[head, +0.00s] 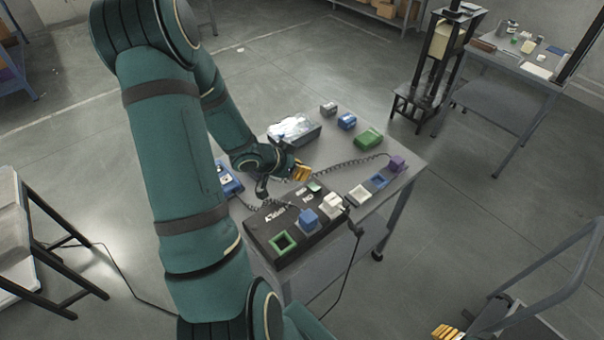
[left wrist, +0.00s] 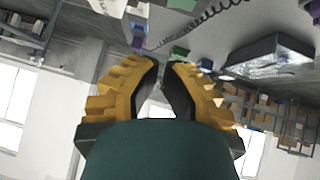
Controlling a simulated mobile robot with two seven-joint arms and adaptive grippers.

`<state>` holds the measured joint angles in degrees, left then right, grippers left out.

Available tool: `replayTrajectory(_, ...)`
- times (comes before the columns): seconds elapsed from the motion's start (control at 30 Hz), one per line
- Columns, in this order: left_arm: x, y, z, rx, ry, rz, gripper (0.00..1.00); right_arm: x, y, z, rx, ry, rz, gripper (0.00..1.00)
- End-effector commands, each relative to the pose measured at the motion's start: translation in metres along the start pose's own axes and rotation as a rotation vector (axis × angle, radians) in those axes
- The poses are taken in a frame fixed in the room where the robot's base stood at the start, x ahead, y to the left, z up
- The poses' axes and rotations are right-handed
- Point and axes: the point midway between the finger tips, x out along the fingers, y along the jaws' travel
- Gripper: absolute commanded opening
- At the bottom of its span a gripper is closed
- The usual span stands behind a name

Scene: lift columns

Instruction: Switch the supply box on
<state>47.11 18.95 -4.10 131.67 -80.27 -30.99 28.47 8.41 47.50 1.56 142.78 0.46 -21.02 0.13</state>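A dark box with white lettering (head: 268,238) lies on the grey table; it looks like the supply box. A blue block (head: 308,218) and a white block (head: 332,203) stand on it beside a green-framed square (head: 283,243). Its switch and on/off state are too small to tell. My left gripper (head: 302,172) is above the table, just beyond this box. In the left wrist view its yellow fingers (left wrist: 160,65) converge, tips almost together, with nothing seen between them. My right gripper (head: 447,332) shows only as yellow fingers at the bottom edge, far from the table.
A tray with clear wrapping (head: 292,128) and grey, blue and green blocks (head: 368,138) lie at the table's back. A coiled cord runs to a purple block (head: 397,163) at right. A blue device (head: 229,180) is partly behind my arm. A trolley (head: 530,300) stands lower right.

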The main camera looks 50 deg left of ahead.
Motion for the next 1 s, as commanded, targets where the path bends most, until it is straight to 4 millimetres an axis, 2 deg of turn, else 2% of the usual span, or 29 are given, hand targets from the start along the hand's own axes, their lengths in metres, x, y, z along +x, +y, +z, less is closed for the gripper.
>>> replayTrajectory(0.03,0.013,0.001,0.002,0.001,0.0,0.004,0.0,0.007,0.002,0.001,0.0,0.0,0.001,0.47)
replayTrajectory(0.1,0.027,0.001,0.003,0.001,-0.001,0.004,0.0,0.012,0.004,0.002,0.0,0.0,0.002,0.47)
replayTrajectory(0.4,0.084,0.001,0.005,-0.001,-0.002,0.004,0.0,0.031,0.011,0.004,0.0,0.0,0.006,0.47)
replayTrajectory(0.6,0.099,0.0,0.023,-0.001,-0.002,0.001,0.0,0.04,0.013,0.005,0.0,0.0,0.008,0.47)
replayTrajectory(1.0,0.104,0.001,0.028,0.001,0.0,0.001,0.0,0.042,0.014,0.005,0.0,0.0,0.009,0.47)
